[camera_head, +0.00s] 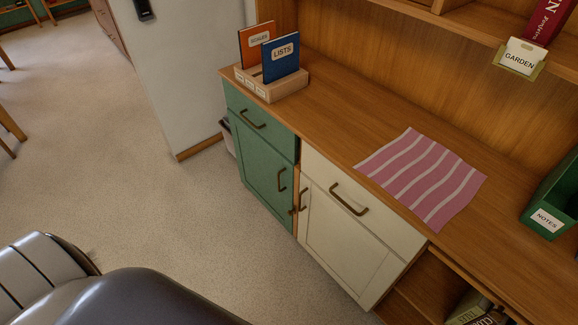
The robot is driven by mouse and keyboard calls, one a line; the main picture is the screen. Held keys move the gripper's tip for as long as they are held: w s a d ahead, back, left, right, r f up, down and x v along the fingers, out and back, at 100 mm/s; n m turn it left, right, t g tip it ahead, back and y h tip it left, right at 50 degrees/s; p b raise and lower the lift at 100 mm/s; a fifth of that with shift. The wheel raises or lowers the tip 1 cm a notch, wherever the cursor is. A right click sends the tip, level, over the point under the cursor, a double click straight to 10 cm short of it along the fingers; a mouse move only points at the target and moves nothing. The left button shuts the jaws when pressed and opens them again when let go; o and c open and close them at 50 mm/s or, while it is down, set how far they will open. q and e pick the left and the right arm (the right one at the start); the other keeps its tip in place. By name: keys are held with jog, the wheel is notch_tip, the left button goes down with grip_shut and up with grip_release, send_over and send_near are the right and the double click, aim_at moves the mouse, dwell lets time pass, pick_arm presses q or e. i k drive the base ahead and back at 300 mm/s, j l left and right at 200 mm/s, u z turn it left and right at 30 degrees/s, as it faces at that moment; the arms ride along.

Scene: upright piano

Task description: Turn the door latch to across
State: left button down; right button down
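A green door (262,172) and a cream door (343,248) stand side by side in the front of a wooden cabinet. Each has a brown pull handle close to the gap between them: the green door's handle (282,180) and the cream door's handle (303,199). A small brown piece, which looks like the latch (292,211), sits low at the green door's right edge. It is too small to tell which way it is turned. Both doors look closed. Neither gripper shows in the head view.
A green drawer (262,123) and a cream drawer (362,204) sit above the doors. On the counter (340,122) are a wooden book holder (283,89), a pink striped cloth (424,178) and a green NOTES box (560,196). Carpet (140,215) lies open before the cabinet.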

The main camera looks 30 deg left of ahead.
aim_at(290, 212)
jog(key=k+j+u, duration=0.1)
jog(key=u, duration=0.6)
jog(key=j, duration=0.4)
